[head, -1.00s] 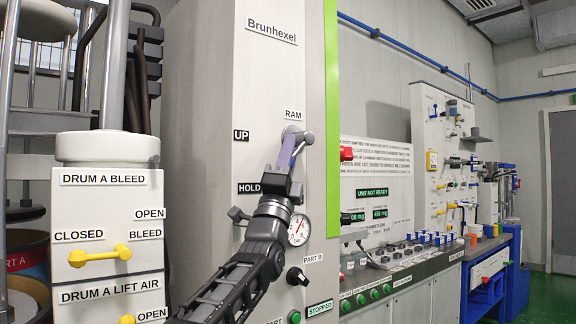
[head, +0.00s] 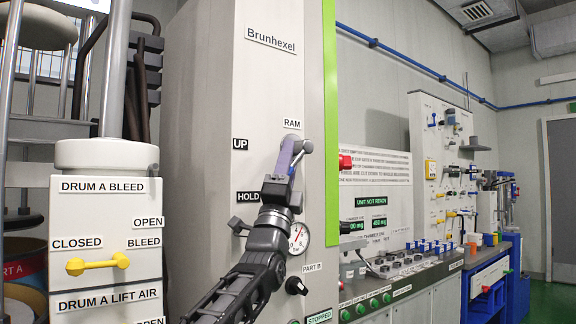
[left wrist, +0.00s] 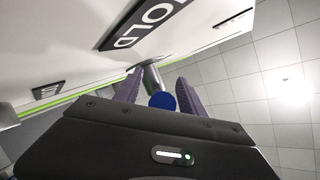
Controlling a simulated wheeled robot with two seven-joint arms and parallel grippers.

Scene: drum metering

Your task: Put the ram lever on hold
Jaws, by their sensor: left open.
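The ram lever (head: 307,146) is a grey metal lever under the RAM label on the tall pale cabinet in the head view. Its upper end sits near the label, above the HOLD label (head: 248,197) and about level with the UP label (head: 240,144). My left gripper (head: 290,151) is open at the lever, its purplish fingers over part of it. In the left wrist view, a blue round end (left wrist: 162,101) on a grey rod lies between my two fingers. Contact with the fingers cannot be told. My right gripper is not in view.
A pressure gauge (head: 299,237) and a black knob (head: 297,286) sit on the cabinet beside my left arm. The drum A bleed panel with a yellow handle (head: 97,263) stands at left. A console with green buttons (head: 373,303) runs to the right.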

